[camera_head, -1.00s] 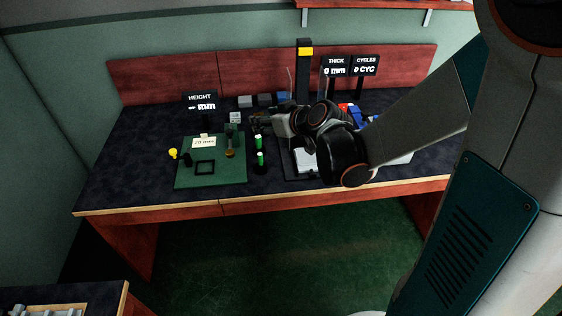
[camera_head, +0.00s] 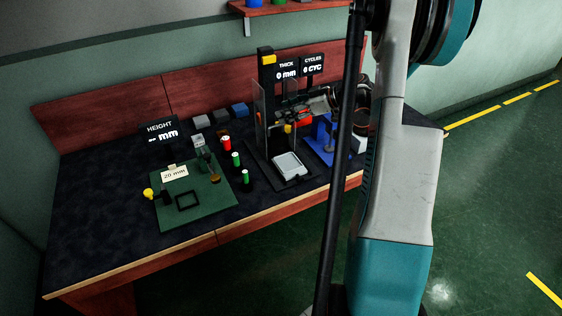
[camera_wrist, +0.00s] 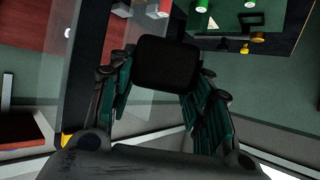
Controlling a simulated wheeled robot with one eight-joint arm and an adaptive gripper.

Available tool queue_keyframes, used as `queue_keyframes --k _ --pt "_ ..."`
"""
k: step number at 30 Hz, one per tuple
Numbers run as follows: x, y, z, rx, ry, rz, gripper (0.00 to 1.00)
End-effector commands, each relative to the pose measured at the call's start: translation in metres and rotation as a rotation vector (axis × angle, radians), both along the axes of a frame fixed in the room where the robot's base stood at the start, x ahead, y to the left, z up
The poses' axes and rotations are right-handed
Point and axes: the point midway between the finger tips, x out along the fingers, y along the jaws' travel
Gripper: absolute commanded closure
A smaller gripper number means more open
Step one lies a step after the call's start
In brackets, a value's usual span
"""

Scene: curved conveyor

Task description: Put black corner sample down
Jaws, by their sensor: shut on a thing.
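The black corner sample (camera_wrist: 167,62) is a dark, rounded square block in the wrist view. My gripper (camera_wrist: 167,82) is shut on it, with one green-black finger on each side. In the head view my gripper (camera_head: 292,112) is above the table beside the clear panel of the press-like stand, right of its black column. The sample cannot be made out there. A white plate (camera_head: 289,166) lies on the stand's dark base, in front of and below my gripper.
A green board (camera_head: 213,207) at left carries a black square outline (camera_head: 187,200), a "20 mm" card (camera_head: 175,173) and a yellow knob (camera_head: 148,193). Red and green cylinders (camera_head: 236,159) stand between board and stand. A blue fixture (camera_head: 322,150) is at right. The table's front left is clear.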

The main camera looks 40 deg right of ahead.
Motion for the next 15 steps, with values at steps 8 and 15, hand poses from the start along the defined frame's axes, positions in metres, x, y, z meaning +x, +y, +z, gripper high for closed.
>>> queue_keyframes --k 8,15 --pt "-0.001 -0.002 -0.058 0.000 0.000 0.004 0.79" --pt "-0.001 -0.002 -0.116 0.000 0.000 0.003 0.79"
